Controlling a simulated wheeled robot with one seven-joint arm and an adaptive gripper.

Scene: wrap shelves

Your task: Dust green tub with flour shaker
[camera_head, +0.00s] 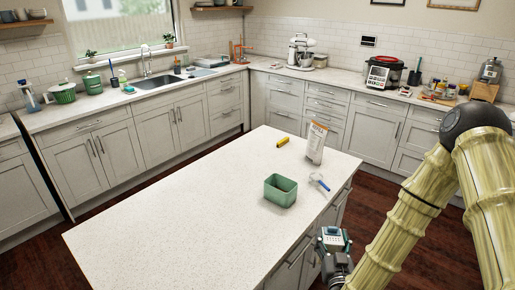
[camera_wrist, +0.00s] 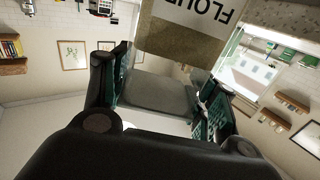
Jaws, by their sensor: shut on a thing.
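The green tub (camera_head: 280,196), an open rectangular container, stands upright on the island's white top, with its inside partly visible. My gripper (camera_head: 333,240) is at the island's front right edge, nearer than the tub and to its right. In the wrist view, my gripper (camera_wrist: 165,95) has a smooth grey thing (camera_wrist: 155,92) between its fingers. It appears to be the flour shaker, but only part of it shows. In the head view I cannot make out its shape. The tub is not visible in the wrist view.
A flour bag (camera_head: 315,143) stands behind the tub; it shows upside down in the wrist view (camera_wrist: 190,30). A yellow item (camera_head: 283,141) and a blue-and-white utensil (camera_head: 319,181) lie nearby. The island's left part (camera_head: 160,225) is clear. Counters with appliances line the walls.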

